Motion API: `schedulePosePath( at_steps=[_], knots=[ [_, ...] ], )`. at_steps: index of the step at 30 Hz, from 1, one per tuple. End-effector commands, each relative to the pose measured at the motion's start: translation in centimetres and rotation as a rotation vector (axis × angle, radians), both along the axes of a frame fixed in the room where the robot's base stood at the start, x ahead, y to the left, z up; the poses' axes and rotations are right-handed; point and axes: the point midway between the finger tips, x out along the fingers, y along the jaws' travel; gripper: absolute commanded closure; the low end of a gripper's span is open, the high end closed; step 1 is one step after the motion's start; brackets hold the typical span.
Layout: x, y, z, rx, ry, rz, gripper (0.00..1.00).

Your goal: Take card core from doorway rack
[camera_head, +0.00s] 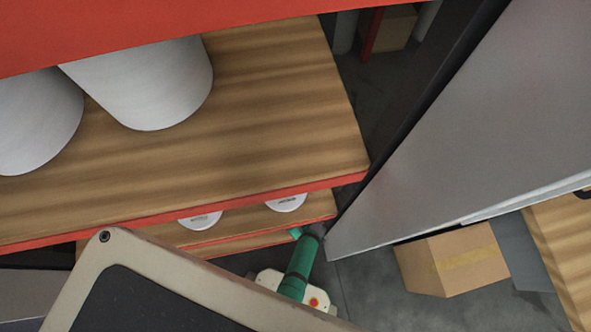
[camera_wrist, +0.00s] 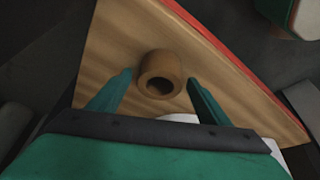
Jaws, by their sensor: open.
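The card core (camera_wrist: 161,75) is a short brown hollow tube on a wooden shelf (camera_wrist: 120,42) in the wrist view. Its open end faces the camera. My gripper (camera_wrist: 160,88) is open, with one green finger to each side of the core and a little short of it. No contact between the fingers and the core shows. In the head view the doorway rack (camera_head: 285,110) has wooden shelves with red edges, and my green wrist (camera_head: 300,268) is low beside its right end. The core is hidden in that view.
White cylinders (camera_head: 150,85) stand on the upper shelf, and white round items (camera_head: 287,203) sit on a lower one. A grey panel (camera_head: 470,120) rises close to the rack's right. A cardboard box (camera_head: 452,262) lies on the floor beyond, with a wooden surface (camera_head: 565,250) at far right.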

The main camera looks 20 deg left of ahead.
Motion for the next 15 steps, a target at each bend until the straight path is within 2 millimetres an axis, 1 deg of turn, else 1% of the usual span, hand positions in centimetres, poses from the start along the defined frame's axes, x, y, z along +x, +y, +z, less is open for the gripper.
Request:
schedulePosePath(
  at_steps=[6,7,8,9,11,12,13,15],
  knots=[
    [0.05,0.03,-0.04,0.0,-0.001,0.0,0.29],
    [0.05,0.03,-0.04,0.0,-0.001,0.0,0.31],
    [0.05,0.03,-0.03,0.0,-0.001,0.0,0.38],
    [0.05,0.03,-0.03,0.0,-0.001,0.0,0.48],
    [0.05,0.03,-0.03,0.0,-0.001,0.0,0.62],
    [0.04,0.02,-0.04,0.0,-0.001,0.0,0.72],
    [0.04,0.03,-0.03,0.0,0.0,0.0,0.74],
    [0.05,0.03,-0.02,0.0,-0.001,0.0,0.74]
  ],
)
